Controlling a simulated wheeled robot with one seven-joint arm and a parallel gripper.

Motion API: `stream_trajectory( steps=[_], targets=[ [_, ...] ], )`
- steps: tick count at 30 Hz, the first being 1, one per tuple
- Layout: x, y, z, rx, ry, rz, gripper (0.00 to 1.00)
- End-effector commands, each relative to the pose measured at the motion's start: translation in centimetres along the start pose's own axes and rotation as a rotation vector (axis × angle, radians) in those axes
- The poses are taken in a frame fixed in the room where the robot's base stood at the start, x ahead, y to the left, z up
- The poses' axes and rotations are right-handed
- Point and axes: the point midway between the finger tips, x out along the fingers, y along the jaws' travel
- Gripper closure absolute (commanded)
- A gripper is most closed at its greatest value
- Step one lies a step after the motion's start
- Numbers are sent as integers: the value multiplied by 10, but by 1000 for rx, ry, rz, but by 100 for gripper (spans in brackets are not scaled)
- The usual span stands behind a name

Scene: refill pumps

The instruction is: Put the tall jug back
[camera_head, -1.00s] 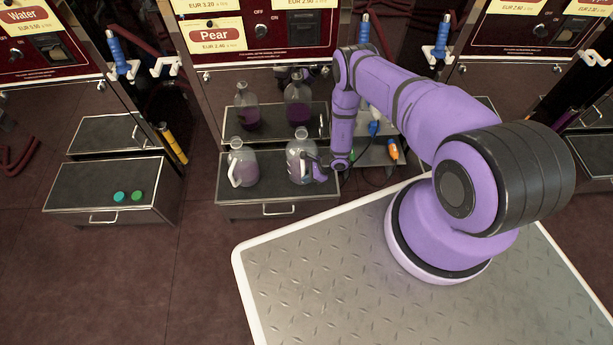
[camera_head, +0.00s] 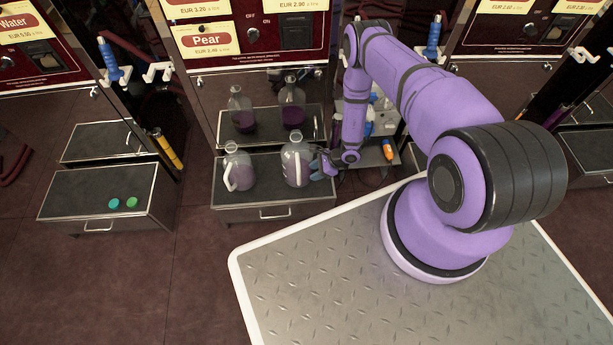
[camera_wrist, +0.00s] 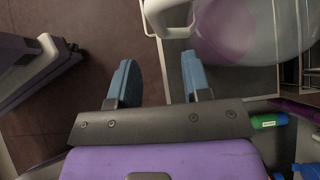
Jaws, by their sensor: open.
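The tall jug (camera_head: 296,168), clear with purple liquid low inside and a white handle, stands upright on the dark shelf top (camera_head: 268,200) under the Pear pump. A shorter jug (camera_head: 238,170) with a white handle stands to its left on the same top. My gripper (camera_head: 318,167) is just right of the tall jug, open and empty. In the wrist view, the blue fingers of my gripper (camera_wrist: 157,82) are apart with only floor and shelf edge between them. The tall jug's handle (camera_wrist: 163,30) and body (camera_wrist: 240,35) lie just beyond the fingertips, apart from them.
The shiny panel behind the shelf mirrors both jugs. A left shelf (camera_head: 85,195) holds a teal cap (camera_head: 114,203) and a green cap (camera_head: 132,202). Bottles, including an orange one (camera_head: 388,147), stand right of my forearm. My deck fills the front; the floor at left is clear.

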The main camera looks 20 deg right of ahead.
Motion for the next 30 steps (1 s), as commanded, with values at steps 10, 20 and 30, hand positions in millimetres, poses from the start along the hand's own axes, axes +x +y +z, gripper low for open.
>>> stream_trajectory(
  steps=[10, 20, 30],
  targets=[
    [-41, 0, 0, 0, 0, 0, 56],
    [-47, -4, 5, -12, -3, 2, 56],
    [-117, -71, 110, -244, -42, 36, 56]
  ],
)
